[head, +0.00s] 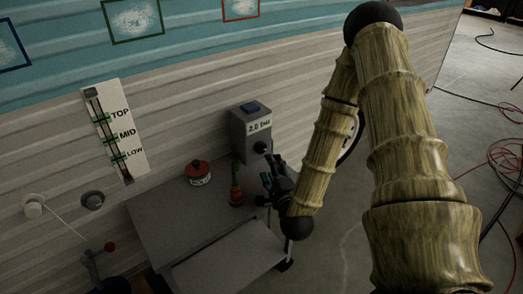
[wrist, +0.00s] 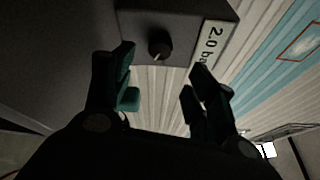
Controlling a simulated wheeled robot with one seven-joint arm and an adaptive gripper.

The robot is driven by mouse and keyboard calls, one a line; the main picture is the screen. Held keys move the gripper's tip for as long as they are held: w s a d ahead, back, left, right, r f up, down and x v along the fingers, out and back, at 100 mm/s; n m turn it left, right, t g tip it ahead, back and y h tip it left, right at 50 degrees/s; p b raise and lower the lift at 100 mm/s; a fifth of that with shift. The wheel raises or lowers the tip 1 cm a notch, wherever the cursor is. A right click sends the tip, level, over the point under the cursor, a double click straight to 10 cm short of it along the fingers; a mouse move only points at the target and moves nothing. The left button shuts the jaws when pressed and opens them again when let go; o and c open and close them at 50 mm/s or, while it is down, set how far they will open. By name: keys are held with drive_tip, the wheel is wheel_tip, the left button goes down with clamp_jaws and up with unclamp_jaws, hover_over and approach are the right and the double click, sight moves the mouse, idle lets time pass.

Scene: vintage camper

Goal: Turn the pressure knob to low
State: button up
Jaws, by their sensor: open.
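A dark round knob (wrist: 160,43) sits on the face of a grey box in the wrist view, with a small pale mark on its lower edge. The box (head: 244,146) stands against the wall in the head view, with a label (head: 259,126) that seems to read 2.0 bar; the knob (head: 260,147) is below it. My gripper (head: 270,180) is open and empty in front of the box, a little below the knob. In the wrist view its fingertips (wrist: 160,88) are spread to either side, apart from the knob.
A wall strip (head: 116,132) is marked TOP, MID and LOW. A red-topped can (head: 200,176) and a small red and green item (head: 236,193) stand on the grey surface (head: 160,212) near my gripper.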

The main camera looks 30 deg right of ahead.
sight(263, 150)
drive_tip(key=x, duration=0.9)
drive_tip(key=shift+w+p, duration=0.15)
drive_tip(key=shift+p, duration=0.15)
drive_tip(key=c, duration=1)
drive_tip(key=shift+f+b, duration=0.15)
drive_tip(key=shift+b, duration=0.15)
drive_tip(key=shift+c, duration=0.2)
drive_tip(key=shift+n+t, duration=0.3)
drive_tip(key=shift+n, duration=0.4)
drive_tip(key=o, duration=1)
drive_tip(key=shift+o, duration=0.2)
